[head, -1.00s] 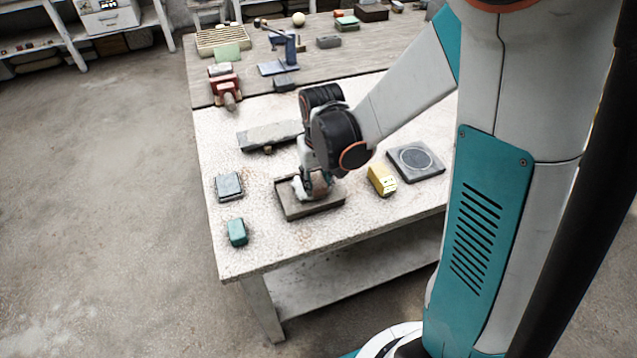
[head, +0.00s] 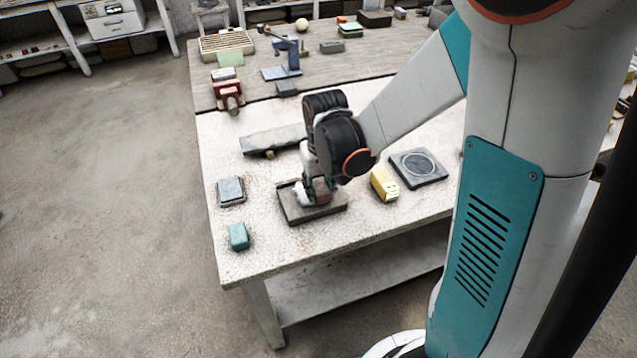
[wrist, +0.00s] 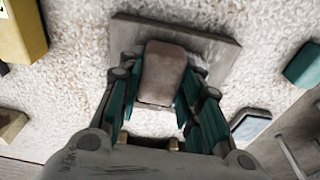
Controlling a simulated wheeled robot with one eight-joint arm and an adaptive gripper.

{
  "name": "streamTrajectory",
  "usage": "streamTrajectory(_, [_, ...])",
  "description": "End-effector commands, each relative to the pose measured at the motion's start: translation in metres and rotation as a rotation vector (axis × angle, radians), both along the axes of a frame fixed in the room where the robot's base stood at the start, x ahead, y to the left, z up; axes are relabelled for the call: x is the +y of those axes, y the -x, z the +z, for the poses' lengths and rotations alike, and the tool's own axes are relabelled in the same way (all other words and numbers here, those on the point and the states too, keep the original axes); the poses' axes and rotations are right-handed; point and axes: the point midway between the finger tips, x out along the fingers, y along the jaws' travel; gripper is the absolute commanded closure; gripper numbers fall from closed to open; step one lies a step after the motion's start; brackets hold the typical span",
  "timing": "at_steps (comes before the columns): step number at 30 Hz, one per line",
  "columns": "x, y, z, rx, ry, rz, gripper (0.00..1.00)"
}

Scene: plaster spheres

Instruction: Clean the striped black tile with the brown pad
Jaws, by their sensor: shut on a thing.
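My gripper (wrist: 158,95) is shut on the brown pad (wrist: 165,72), a rounded block between its fingers. In the head view my gripper (head: 316,190) is low over a flat grey-brown tray or plate (head: 318,215), which also shows behind the pad in the wrist view (wrist: 214,50). I cannot tell whether the pad touches it. A dark square tile with a pale ring (head: 418,167) lies to the right. A smaller dark slate-coloured square (head: 230,190) lies to the left. I cannot make out stripes on either.
A yellow block (head: 384,184) stands between the tray and the ringed tile. A green block (head: 238,236) is near the front left edge. A long grey slab (head: 272,139) lies behind my gripper. The table's front strip is clear.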

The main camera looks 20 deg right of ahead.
Motion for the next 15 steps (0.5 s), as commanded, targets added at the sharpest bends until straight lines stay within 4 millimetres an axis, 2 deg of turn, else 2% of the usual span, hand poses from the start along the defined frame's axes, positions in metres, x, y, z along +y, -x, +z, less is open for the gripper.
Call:
streamTrajectory(8, [0.001, 0.016, -0.002, 0.002, 0.000, 0.000, 0.94])
streamTrajectory(15, [0.000, 0.008, -0.002, 0.003, 0.000, 0.000, 0.94])
